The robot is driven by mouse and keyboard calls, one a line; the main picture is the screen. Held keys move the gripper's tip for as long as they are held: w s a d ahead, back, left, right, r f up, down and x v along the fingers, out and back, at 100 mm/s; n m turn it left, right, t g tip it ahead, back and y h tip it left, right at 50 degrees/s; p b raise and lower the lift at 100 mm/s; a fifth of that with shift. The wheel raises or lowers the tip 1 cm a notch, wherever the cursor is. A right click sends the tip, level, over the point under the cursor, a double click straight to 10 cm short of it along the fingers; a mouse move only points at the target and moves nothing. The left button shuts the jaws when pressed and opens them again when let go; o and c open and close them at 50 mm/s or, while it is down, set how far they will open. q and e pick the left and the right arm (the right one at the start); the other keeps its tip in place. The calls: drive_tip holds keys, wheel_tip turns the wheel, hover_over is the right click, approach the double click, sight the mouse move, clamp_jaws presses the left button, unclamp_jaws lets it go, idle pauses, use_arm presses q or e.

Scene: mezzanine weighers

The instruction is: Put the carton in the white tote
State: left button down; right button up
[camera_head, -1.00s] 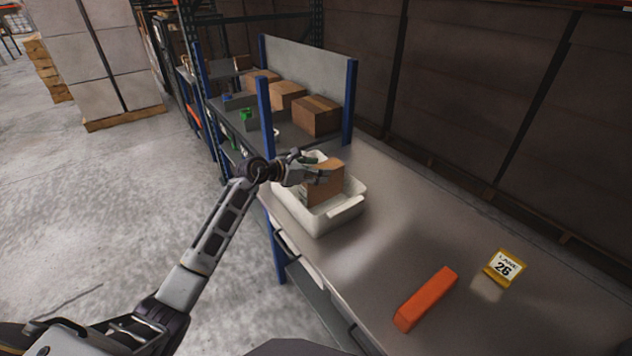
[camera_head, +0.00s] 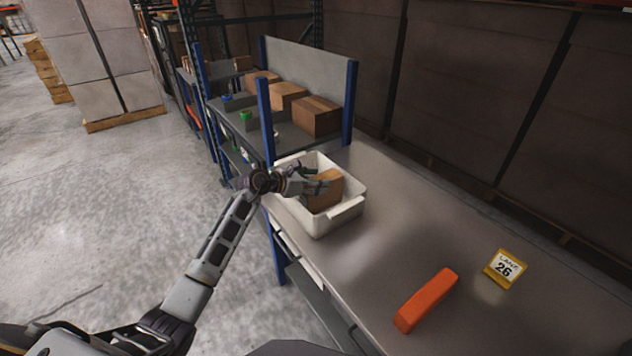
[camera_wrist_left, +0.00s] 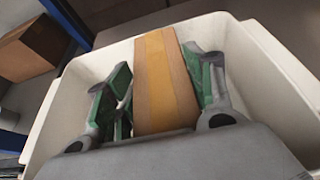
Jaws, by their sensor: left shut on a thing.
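The carton (camera_head: 325,194) is a brown cardboard box inside the white tote (camera_head: 345,217), below the level of its rim in part. My left gripper (camera_head: 322,182) reaches into the tote from the left and is shut on the carton. In the left wrist view the carton (camera_wrist_left: 163,82) stands between the green-padded fingers, with a yellow tape strip along it, and the tote's white walls (camera_wrist_left: 265,62) surround it. Whether the carton touches the tote floor is hidden. My right gripper is not in view.
The tote stands on a grey bench (camera_head: 400,237). An orange bar (camera_head: 427,300) and a yellow-framed sign (camera_head: 505,268) lie to the right. A shelf with several brown boxes (camera_head: 316,117) and blue posts (camera_head: 265,118) stands behind the tote. The bench middle is clear.

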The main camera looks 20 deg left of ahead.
use_arm(q)
drive_tip(key=c, duration=0.5)
unclamp_jaws()
drive_tip(key=shift+c, duration=0.2)
drive_tip(key=shift+s+r, duration=0.1)
drive_tip(key=v, duration=1.1)
drive_tip(key=shift+s+a, duration=0.3)
drive_tip(key=shift+r, duration=0.1)
